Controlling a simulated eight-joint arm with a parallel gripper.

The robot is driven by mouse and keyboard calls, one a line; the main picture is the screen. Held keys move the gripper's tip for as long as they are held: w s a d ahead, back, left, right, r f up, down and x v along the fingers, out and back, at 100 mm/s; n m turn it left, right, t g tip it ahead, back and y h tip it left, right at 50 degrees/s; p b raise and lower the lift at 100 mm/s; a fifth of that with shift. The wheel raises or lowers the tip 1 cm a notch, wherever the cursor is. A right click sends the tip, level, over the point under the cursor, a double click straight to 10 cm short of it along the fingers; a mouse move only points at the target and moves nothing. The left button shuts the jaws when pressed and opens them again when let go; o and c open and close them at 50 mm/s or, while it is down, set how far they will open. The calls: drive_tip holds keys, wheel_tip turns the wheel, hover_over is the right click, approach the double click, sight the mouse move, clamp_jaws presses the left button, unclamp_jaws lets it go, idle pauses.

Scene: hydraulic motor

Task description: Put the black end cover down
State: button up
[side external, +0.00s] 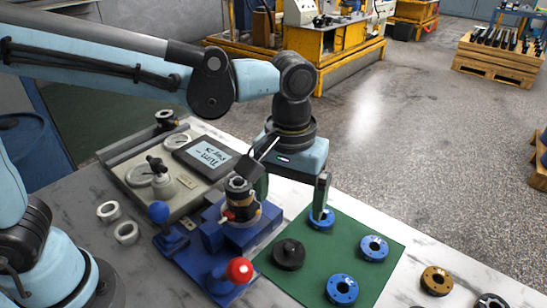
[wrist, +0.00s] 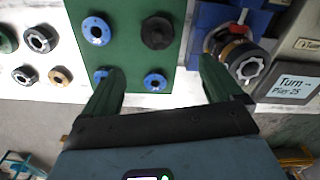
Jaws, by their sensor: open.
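The black end cover (side external: 289,254) lies flat on the green mat (side external: 328,252), near the mat's left corner beside the blue fixture. In the wrist view the black end cover (wrist: 157,33) lies ahead of the fingers, near the mat's right edge. My gripper (side external: 291,208) is open and empty over the back part of the mat, clear of the cover.
Two more blue rings (side external: 374,248) (side external: 342,289) lie on the mat. The blue fixture (side external: 262,226) holds an upright motor part (side external: 240,196) left of the mat; a red knob (side external: 239,270) stands in front. An orange ring (side external: 436,280) lies to the right on the table.

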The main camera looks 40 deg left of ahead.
drive_tip(key=a+t, duration=0.1)
drive_tip(key=a, duration=0.2)
drive_tip(key=a+r, duration=0.1)
drive_tip(key=a, duration=0.2)
drive_tip(key=a+m+t+h, duration=0.1)
drive_tip(key=a, duration=0.2)
drive_tip(key=shift+s+a+r+t, duration=0.25)
drive_tip(key=shift+t, duration=0.05)
drive_tip(key=s+a+f+m+t+y, duration=0.1)
drive_tip(key=s+a+t, duration=0.2)
drive_tip(key=a, duration=0.7)
drive_tip(key=shift+a+f+m+t, duration=0.2)
drive_tip(key=shift+m+t, duration=0.2)
drive_tip(key=shift+t, duration=0.3)
